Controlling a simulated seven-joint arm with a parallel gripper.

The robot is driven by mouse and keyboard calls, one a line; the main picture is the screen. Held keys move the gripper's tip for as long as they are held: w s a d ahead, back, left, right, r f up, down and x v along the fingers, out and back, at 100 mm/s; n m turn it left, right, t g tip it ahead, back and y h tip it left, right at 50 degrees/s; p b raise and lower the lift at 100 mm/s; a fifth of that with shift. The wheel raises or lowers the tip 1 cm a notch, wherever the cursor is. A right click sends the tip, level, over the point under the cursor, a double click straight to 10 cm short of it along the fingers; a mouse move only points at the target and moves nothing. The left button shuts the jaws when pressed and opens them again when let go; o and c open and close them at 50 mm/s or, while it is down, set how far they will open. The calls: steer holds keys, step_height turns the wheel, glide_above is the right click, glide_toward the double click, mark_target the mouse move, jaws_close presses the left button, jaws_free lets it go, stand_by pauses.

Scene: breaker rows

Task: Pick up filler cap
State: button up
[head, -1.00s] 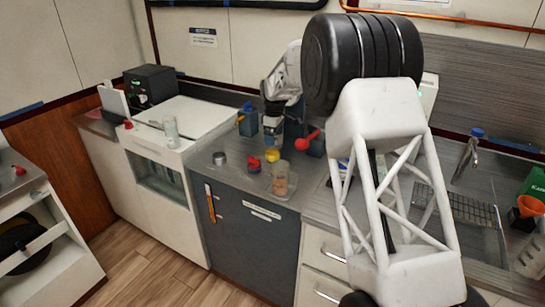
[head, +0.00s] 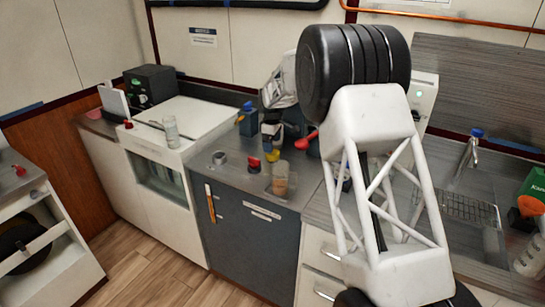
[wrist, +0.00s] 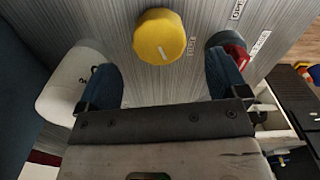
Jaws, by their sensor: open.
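A round yellow cap (wrist: 158,36) with a short white line on its top sits on the grey counter in the wrist view. It appears to be the filler cap, and it also shows in the head view (head: 272,155). My gripper (wrist: 165,78) is open, with its two blue fingers spread wide and nothing between them. The cap lies beyond the fingertips in the picture, roughly centred between them and apart from both. In the head view my gripper (head: 271,136) is just above and behind the cap, partly hidden by my arm.
A red and dark grey item (wrist: 232,52) lies close to the right finger. A white rounded object (wrist: 72,82) is beside the left finger. In the head view, a grey round piece (head: 219,158), a red cap (head: 254,165) and a clear cup (head: 280,180) stand near the yellow cap.

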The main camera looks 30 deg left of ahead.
steer(key=shift+a+f, duration=0.1)
steer(key=shift+f, duration=2.5)
steer(key=c, duration=1)
steer(key=shift+r, duration=5)
